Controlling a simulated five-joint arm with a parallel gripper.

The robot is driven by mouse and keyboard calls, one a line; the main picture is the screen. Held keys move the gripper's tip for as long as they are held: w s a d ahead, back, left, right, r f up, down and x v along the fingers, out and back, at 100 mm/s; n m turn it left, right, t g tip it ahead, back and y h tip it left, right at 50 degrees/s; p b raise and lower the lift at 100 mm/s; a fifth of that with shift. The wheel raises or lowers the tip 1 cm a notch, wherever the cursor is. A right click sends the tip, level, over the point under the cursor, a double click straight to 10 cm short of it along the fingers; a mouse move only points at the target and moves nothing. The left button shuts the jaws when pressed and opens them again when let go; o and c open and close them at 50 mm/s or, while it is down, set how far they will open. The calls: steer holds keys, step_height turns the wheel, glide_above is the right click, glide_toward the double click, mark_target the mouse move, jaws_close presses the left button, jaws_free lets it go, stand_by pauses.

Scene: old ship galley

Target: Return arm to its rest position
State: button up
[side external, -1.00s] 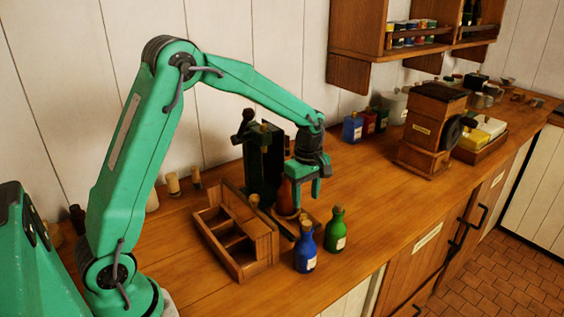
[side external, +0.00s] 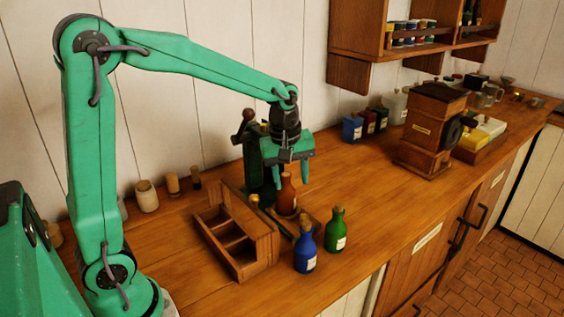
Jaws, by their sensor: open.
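My gripper (side external: 291,181) is open and empty, pointing down above the counter. It hangs just above a brown bottle (side external: 287,197), with its fingers near the bottle's upper part; I cannot tell the exact gap. The brown bottle stands upright at the foot of a dark green device (side external: 254,158), which is partly hidden behind my gripper. My green arm reaches from the left, with its elbow raised high.
A blue bottle (side external: 305,251) and a green bottle (side external: 336,232) stand near the front edge. A divided wooden box (side external: 262,246) is left of them. A wooden grinder (side external: 431,130) stands at right. A shelf (side external: 350,72) hangs on the wall. The counter (side external: 372,200) between is clear.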

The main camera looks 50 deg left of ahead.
steer(key=s+d+r+m+t, duration=0.1)
steer(key=s+r+m+t, duration=0.1)
steer(key=s+m, duration=0.4)
steer(key=s+d+r+m+t, duration=0.1)
steer(key=s+r+m+t, duration=0.1)
steer(key=s+r+m, duration=0.2)
steer(key=s+m, duration=0.3)
steer(key=s, duration=0.5)
steer(key=shift+s, duration=0.25)
